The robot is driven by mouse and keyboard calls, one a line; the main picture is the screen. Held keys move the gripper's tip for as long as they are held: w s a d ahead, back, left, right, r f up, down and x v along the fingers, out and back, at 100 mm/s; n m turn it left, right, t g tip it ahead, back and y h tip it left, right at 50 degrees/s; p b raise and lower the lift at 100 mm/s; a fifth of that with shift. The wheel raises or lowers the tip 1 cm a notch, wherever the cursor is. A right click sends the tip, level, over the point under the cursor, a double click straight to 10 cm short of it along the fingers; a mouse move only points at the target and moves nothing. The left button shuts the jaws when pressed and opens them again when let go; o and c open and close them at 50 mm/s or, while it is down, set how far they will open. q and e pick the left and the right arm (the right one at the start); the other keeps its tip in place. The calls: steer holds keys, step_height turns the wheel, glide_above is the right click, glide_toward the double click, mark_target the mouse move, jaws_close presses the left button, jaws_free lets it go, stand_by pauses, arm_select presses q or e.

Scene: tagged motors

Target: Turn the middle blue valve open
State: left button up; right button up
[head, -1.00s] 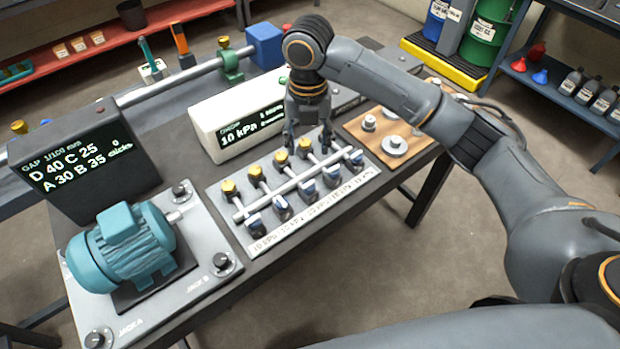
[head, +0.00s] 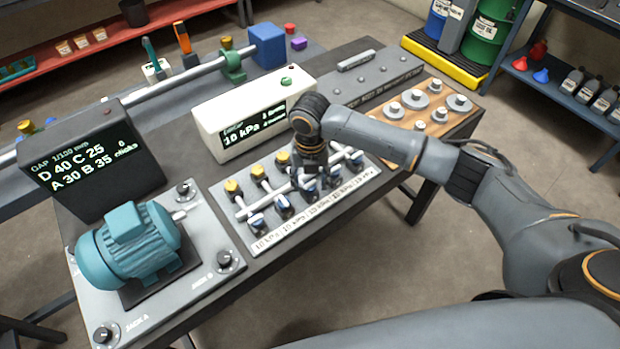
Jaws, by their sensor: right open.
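A grey plate (head: 250,238) on the bench carries a row of blue valves along a pale pipe, with brass caps behind it. The middle blue valve (head: 310,194) shows only in part below my right gripper (head: 308,182). The right gripper points down over the middle of the row, its fingers open and at or just above that valve. Whether they touch it I cannot tell. Two blue valves (head: 283,206) show to its left and others to its right. My left gripper is not in view.
A white display box (head: 215,142) reading 10 kPa stands just behind the plate. A teal motor (head: 128,245) and a dark display (head: 88,165) are at left. A wooden board (head: 467,122) with metal weights lies at right. Floor is clear in front.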

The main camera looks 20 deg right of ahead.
jaws_close()
stand_by(0.3)
steer(key=m+p, duration=0.2)
steer(key=p, duration=0.1)
steer(key=shift+r+m, duration=0.25)
steer(key=shift+m, duration=0.05)
steer(key=m+p, duration=0.4)
steer(key=m, duration=0.1)
steer(key=shift+m+p, duration=0.3)
steer(key=m+p, duration=0.3)
steer(key=m, duration=0.2)
steer(key=shift+p, duration=0.3)
steer(key=m+p, duration=0.2)
steer(key=m, duration=0.2)
steer(key=shift+f, duration=0.15)
steer(key=shift+m, duration=0.5)
